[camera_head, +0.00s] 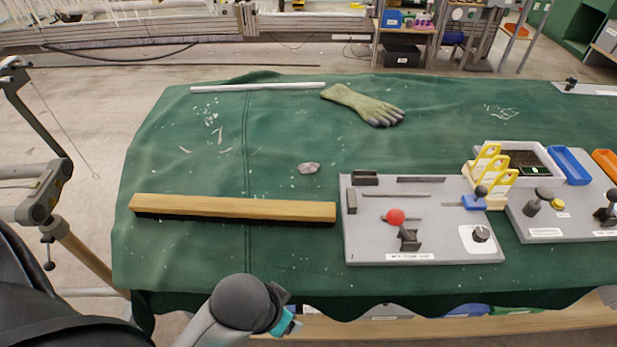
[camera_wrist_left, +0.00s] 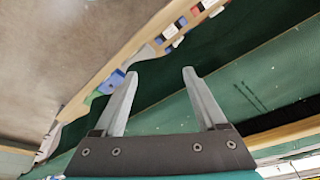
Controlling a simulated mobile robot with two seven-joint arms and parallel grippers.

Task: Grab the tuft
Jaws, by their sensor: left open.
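A small grey tuft (camera_head: 308,168) lies on the green cloth (camera_head: 280,130), just left of the grey board and above the right end of the wooden bar. My left arm (camera_head: 240,303) comes in at the bottom of the head view, by the table's front edge, well below the tuft. Its fingers are hidden there. In the left wrist view my left gripper (camera_wrist_left: 159,75) is open, with nothing between its fingers. It faces the hanging cloth at the table edge, and the tuft does not show there. My right gripper is not in view.
A wooden bar with dark bristles (camera_head: 235,208) lies along the front. A grey board (camera_head: 425,246) with a red ball (camera_head: 395,217) and a knob stands right of the tuft. A green glove (camera_head: 362,104) and a white rod (camera_head: 258,87) lie behind. Cloth around the tuft is mostly clear.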

